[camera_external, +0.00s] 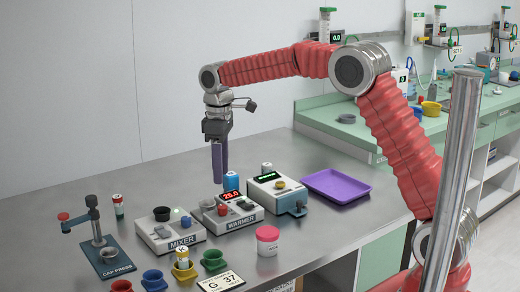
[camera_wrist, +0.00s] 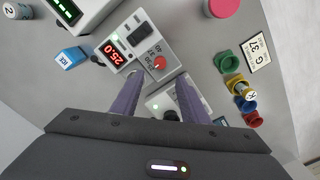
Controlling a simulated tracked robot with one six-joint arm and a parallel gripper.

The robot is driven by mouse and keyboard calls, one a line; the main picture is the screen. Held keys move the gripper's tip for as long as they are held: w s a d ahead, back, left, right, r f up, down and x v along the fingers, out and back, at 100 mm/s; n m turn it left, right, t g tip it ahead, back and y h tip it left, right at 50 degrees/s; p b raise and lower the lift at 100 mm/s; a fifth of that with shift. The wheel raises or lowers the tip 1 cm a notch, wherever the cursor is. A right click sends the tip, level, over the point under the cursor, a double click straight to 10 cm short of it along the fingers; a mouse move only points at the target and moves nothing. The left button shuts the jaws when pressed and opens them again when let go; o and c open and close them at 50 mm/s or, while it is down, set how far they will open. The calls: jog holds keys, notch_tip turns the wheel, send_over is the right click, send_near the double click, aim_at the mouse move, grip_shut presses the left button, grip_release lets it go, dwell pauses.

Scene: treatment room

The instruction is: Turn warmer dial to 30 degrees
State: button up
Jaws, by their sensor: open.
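The warmer (camera_external: 240,223) is a light box on the bench with a lit red display reading 25.0 (camera_external: 231,195). Its red dial (camera_external: 222,209) sits on the top panel, and in the wrist view the dial (camera_wrist: 159,63) lies ahead of and between the fingertips. The warmer's display shows in the wrist view (camera_wrist: 116,54), also reading 25.0. My gripper (camera_external: 219,179) points down above the back of the warmer, its two purple fingers apart and empty. In the wrist view my gripper (camera_wrist: 157,82) is open, not touching the dial.
The mixer (camera_external: 172,238) stands left of the warmer, and another box with a green display (camera_external: 277,190) stands right. A pink-lidded jar (camera_external: 267,241), small coloured cups (camera_external: 213,260) and a purple tray (camera_external: 336,186) are nearby.

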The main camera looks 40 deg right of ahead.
aim_at(222, 207)
notch_tip(222, 207, down, 10)
jog(key=shift+f, duration=0.1)
dwell(0.4)
jog(key=shift+c, duration=0.2)
grip_shut()
jog(key=shift+m, duration=0.4)
jog(key=m, duration=0.3)
jog(key=shift+m, duration=2)
